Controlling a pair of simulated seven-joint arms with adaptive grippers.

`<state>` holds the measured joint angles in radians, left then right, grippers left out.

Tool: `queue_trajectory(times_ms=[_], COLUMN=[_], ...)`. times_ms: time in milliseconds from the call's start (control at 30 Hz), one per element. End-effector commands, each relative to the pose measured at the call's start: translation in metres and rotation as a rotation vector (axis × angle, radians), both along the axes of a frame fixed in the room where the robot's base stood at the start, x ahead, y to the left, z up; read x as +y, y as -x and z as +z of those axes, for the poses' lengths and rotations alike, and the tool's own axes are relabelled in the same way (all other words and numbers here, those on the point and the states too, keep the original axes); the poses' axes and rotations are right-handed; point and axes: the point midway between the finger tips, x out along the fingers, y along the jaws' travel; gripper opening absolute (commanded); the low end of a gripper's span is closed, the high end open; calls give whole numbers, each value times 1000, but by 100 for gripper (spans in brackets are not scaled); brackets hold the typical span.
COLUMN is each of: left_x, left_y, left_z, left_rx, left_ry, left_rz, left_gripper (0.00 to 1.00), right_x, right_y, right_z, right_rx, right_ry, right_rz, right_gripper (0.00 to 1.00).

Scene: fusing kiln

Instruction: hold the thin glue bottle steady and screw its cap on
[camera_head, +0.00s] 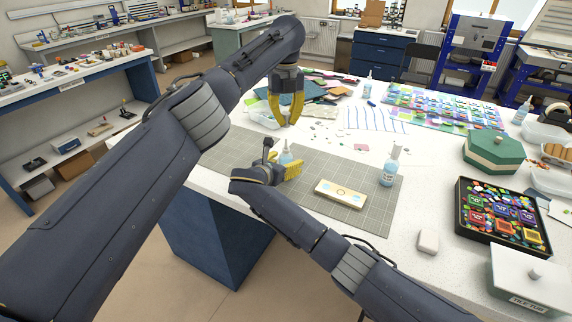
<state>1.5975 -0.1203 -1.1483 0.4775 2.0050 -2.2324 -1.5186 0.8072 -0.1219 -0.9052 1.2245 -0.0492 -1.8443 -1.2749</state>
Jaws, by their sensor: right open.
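A small light-blue bottle with a narrow pale top (285,156) stands at the left part of the grey cutting mat (330,172). My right gripper (284,171) is low beside it, with open yellow fingers. Its wrist and fingers hide the bottle's lower part, and I cannot tell whether they touch it. My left gripper (289,122) points down above and behind the bottle, apart from it. Its yellow fingers bow outward and come close together at the tips. I cannot make out whether a cap is between them.
A green hexagonal box (497,152), a black tray of coloured pieces (461,222) and a white lidded box (528,284) fill the right. Glass scraps lie behind the mat.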

Motion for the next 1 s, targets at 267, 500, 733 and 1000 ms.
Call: queue_trajectory(times_ms=[267,500,733,1000], left_x=[0,0,0,0], left_y=[0,0,0,0], left_z=[0,0,0,0], left_rx=[0,0,0,0], left_ry=[0,0,0,0], left_rz=[0,0,0,0], left_gripper=[0,0,0,0], right_x=[-1,-1,-1,-1], right_y=[-3,-2,-2,-2], right_z=[0,0,0,-1], right_rx=[-1,-1,-1,-1], right_ry=[0,0,0,0], right_rz=[0,0,0,0], right_gripper=[67,56,30,0])
